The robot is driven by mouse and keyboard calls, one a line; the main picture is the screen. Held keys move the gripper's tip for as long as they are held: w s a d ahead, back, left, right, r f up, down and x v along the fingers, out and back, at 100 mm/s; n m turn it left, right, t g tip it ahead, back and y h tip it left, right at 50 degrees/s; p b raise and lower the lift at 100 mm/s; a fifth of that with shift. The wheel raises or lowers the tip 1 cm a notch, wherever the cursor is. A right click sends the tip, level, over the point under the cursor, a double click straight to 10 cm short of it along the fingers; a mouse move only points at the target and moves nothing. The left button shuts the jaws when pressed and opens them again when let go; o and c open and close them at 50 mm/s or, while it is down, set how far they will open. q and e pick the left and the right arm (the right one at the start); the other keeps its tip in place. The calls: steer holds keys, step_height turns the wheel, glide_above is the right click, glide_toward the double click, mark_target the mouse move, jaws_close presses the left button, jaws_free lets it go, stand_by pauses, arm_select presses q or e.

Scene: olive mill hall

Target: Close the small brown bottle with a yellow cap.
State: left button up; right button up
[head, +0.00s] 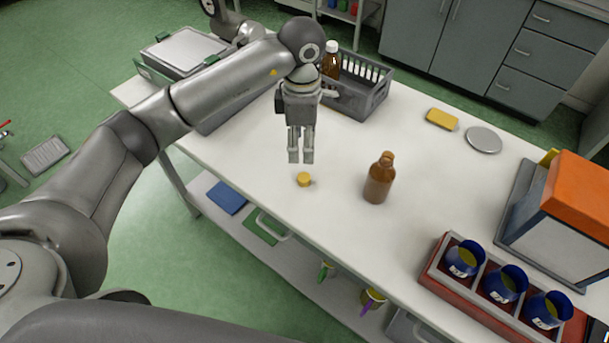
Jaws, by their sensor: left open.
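A small brown bottle (378,179) stands upright on the white table, with no cap on its neck. A yellow cap (304,179) lies on the table to the left of the bottle, near the table's front edge. My left gripper (301,157) points down above and just behind the cap in the picture. Its fingers are a little apart and hold nothing; it looks clear of the cap. My right gripper does not show.
A grey crate (371,72) at the back holds a brown bottle with a white cap (331,60). A yellow sponge-like block (441,119) and a grey disc (483,140) lie at the right. Blue cups (465,259) stand in a red-grey rack. An orange-topped box (569,208) stands beside them.

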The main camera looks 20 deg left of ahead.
mark_target(303, 176)
arm_select(q)
step_height(303, 176, down, 4)
steer(key=shift+f+p, duration=0.25)
steer(key=shift+p, duration=0.35)
steer(key=shift+w+f, duration=0.1)
steer(key=shift+f, duration=0.5)
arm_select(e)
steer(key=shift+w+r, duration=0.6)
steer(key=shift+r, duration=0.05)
arm_select(q)
steer(key=shift+f, duration=0.1)
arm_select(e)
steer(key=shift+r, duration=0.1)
arm_select(q)
steer(key=shift+f+p, duration=0.3)
steer(key=shift+p, duration=0.15)
steer(key=f, duration=0.1)
steer(key=f+p, duration=0.1)
steer(key=f, duration=0.1)
steer(key=shift+s+d+f, duration=0.1)
steer(key=shift+s+f, duration=0.1)
steer(key=shift+s, duration=0.05)
steer(key=shift+f, duration=0.5)
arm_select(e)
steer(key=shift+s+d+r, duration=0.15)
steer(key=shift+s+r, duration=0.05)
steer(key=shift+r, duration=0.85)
